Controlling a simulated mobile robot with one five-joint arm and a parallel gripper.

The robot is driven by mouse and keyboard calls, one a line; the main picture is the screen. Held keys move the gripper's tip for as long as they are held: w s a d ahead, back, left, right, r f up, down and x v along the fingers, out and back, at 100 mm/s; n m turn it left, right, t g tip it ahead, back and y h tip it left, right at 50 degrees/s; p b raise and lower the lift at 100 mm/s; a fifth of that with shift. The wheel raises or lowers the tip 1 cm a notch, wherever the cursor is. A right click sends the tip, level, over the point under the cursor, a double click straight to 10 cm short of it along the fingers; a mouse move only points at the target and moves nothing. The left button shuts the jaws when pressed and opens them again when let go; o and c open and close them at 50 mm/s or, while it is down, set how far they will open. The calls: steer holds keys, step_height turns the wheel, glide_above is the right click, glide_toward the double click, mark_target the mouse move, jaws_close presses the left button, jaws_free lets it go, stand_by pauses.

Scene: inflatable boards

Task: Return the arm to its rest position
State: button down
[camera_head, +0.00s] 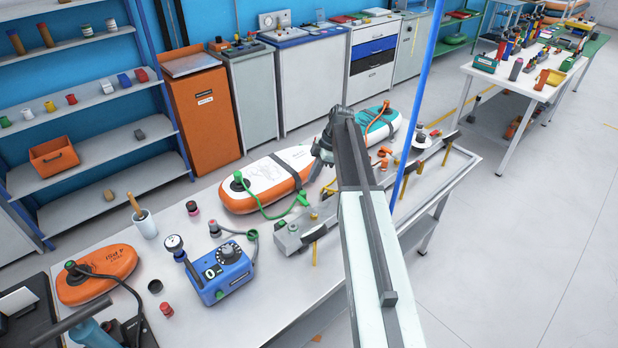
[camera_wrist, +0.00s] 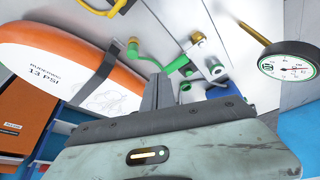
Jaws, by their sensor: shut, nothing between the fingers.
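My arm (camera_head: 368,220) reaches up and forward over the workbench, from the bottom of the head view. My gripper (camera_head: 320,160) is at its far end, tipped downward near the right end of the white-and-orange board. In the wrist view my gripper (camera_wrist: 160,92) is shut with nothing held. The white-and-orange board (camera_head: 272,178) lies on the bench. It also shows large and tilted at the left of the wrist view (camera_wrist: 70,75), marked 13 PSI. A green valve handle with a hose (camera_head: 300,200) lies beside it. The exact gap between fingertips and bench is unclear.
The bench (camera_head: 290,290) also holds a blue pump box (camera_head: 222,272), an orange board (camera_head: 97,274), a teal-and-white board (camera_head: 380,128) and a grey rail fixture (camera_head: 310,228). A blue post (camera_head: 418,100) rises right of my arm. The floor at right (camera_head: 540,220) is clear.

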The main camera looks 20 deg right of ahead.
steer(key=v, duration=0.1)
steer(key=p+v, duration=0.1)
steer(key=v, duration=0.1)
steer(key=shift+w+d, duration=0.15)
steer(key=shift+w, duration=0.05)
steer(key=shift+f, duration=0.1)
